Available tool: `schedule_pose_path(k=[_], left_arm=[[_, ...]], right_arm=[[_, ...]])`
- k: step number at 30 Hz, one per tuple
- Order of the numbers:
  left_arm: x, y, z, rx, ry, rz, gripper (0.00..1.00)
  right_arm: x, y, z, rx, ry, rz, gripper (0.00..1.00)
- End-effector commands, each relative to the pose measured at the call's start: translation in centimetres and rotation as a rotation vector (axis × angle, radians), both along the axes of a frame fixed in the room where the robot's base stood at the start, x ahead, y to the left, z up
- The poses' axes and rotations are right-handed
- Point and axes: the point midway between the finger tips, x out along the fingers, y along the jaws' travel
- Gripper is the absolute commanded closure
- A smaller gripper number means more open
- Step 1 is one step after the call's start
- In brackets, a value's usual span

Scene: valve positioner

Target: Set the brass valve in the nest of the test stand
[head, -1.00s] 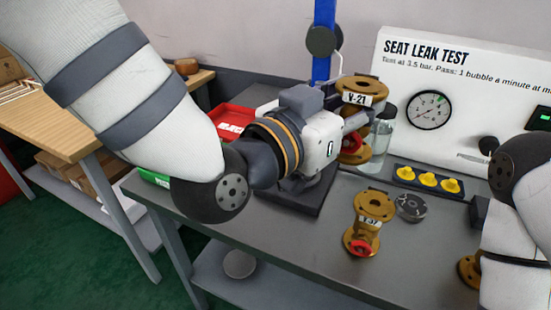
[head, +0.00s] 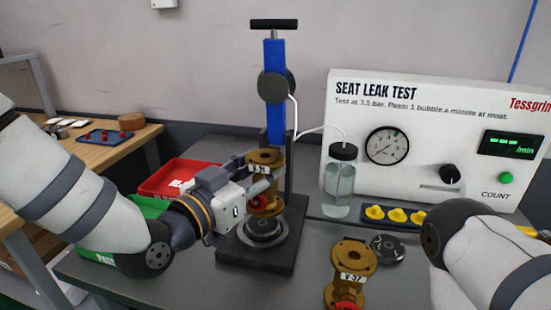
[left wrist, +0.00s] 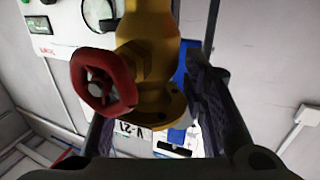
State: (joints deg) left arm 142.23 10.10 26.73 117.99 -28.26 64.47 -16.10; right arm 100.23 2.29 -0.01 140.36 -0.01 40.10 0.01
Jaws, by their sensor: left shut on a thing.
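The brass valve (head: 263,167), tagged V-21, has a red handwheel and stands roughly upright in my left gripper (head: 262,187). The left gripper is shut on it. In the left wrist view the valve (left wrist: 150,60) sits between the fingers, its red handwheel toward the camera. In the head view the valve appears just above the round grey nest (head: 250,238) on the black base of the test stand (head: 274,100), in front of its blue column. A gap shows below the valve; exact alignment is hard to tell. My right arm is at the right, its gripper out of view.
Another brass valve (head: 351,262), tagged V-37, stands on the bench to the right, near a dark round disc (head: 388,249). A water bottle (head: 341,185), yellow caps (head: 397,215) and the gauge panel (head: 440,120) stand behind. Red (head: 170,180) and green (head: 97,252) bins lie left.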

Motion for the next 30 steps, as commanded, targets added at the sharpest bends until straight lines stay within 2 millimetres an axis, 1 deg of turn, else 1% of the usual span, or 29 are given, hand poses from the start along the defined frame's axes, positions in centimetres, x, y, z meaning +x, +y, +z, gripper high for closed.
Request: schedule_pose_path(k=[1,5,7,9,12,18,23,24,26,27,30], left_arm=[[0.4,0.1,0.0,-0.005,-0.008,0.001,1.00],[0.8,0.5,-0.5,-0.006,-0.011,0.001,1.00],[1.4,0.8,-1.3,-0.006,-0.011,0.002,1.00],[1.3,0.7,-2.7,-0.005,-0.005,0.001,1.00],[1.2,0.7,-4.2,-0.004,-0.008,0.000,1.00],[1.2,0.7,-3.9,-0.005,-0.015,0.000,1.00],[1.2,0.7,-4.2,-0.005,-0.014,0.000,1.00],[1.1,0.7,-4.6,0.000,-0.008,0.000,0.59],[1.1,0.7,-4.5,0.000,-0.008,0.000,0.45],[1.1,0.7,-4.5,0.000,-0.008,0.000,0.41],[1.1,0.7,-4.5,-0.001,-0.007,0.000,0.41]], right_arm=[[-0.1,0.0,-0.1,0.000,0.003,0.000,0.60],[-0.2,0.0,-0.2,-0.001,0.008,0.000,0.60],[-0.5,0.0,-0.5,0.000,0.017,0.001,0.60],[-0.7,0.0,-0.8,0.000,0.025,0.001,0.60],[-1.0,0.0,-1.0,0.000,0.034,0.001,0.60],[-0.9,0.0,-0.9,0.000,0.031,0.001,0.60],[-1.0,0.0,-1.0,0.000,0.034,0.001,0.60],[-1.0,0.0,-1.0,0.000,0.034,0.001,0.60],[-1.0,0.0,-1.0,0.000,0.034,0.001,0.60],[-1.0,0.0,-1.0,0.000,0.034,0.001,0.60],[-1.0,0.0,-1.0,0.000,0.034,0.001,0.60]])
